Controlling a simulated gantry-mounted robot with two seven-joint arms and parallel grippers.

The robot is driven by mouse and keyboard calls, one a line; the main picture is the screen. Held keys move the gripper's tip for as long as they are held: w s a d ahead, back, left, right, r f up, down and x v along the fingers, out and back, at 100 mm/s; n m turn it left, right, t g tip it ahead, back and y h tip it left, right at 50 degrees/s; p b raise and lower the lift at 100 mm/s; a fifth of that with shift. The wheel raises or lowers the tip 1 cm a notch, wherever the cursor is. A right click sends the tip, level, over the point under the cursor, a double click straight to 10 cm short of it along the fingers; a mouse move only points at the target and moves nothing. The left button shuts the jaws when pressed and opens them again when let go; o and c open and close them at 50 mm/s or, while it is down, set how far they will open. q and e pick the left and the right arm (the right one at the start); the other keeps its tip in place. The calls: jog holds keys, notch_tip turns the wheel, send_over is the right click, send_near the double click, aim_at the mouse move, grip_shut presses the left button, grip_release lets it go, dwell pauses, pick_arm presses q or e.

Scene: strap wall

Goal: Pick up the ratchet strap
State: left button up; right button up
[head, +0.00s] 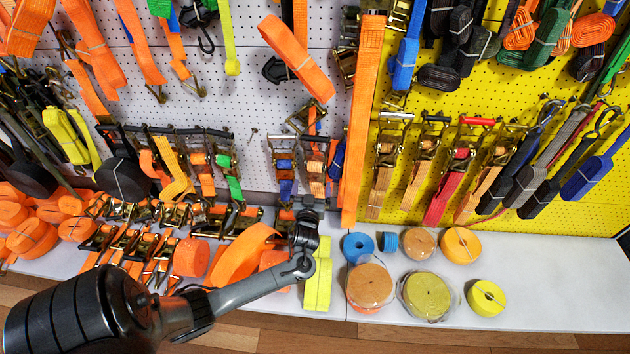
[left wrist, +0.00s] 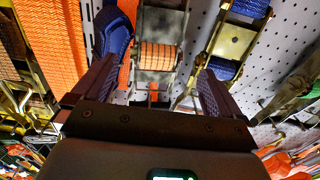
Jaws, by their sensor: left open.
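Several ratchet straps hang on the white pegboard. One with an orange strap in a metal buckle (head: 315,168) hangs just above my left gripper (head: 305,222). In the left wrist view this orange-wound ratchet strap (left wrist: 157,56) lies between the two open, dark fingers of my left gripper (left wrist: 158,76), apparently beyond the tips. I cannot tell whether they touch it. A ratchet strap with blue webbing (head: 286,172) hangs beside it; it also shows at the right in the left wrist view (left wrist: 236,40). My right gripper is not in view.
A long orange strap (head: 360,120) hangs close on the right, with a dark blue strap (head: 338,157) between. Below, a white shelf (head: 560,290) holds tape-like rolls and coiled straps. More straps crowd the yellow pegboard (head: 590,215). Shelf at the far right is bare.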

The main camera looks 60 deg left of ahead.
aim_at(314, 171)
pick_arm(q)
jog(key=b+x, duration=0.1)
jog(key=x, duration=0.3)
jog(key=shift+w+a+b, duration=0.25)
jog(key=shift+a+b, duration=0.05)
jog(key=shift+b, duration=0.25)
jog(key=b+x, duration=0.1)
jog(key=x, duration=0.2)
jog(key=b+x, duration=0.1)
jog(key=shift+w+a+r+b, duration=0.1)
jog(key=shift+a+r+b, duration=0.15)
jog(key=shift+b, duration=0.05)
jog(key=shift+d, duration=0.1)
jog(key=c, duration=1.7)
jog(key=shift+r, duration=0.15)
jog(key=shift+c, duration=0.2)
jog(key=shift+r, duration=0.15)
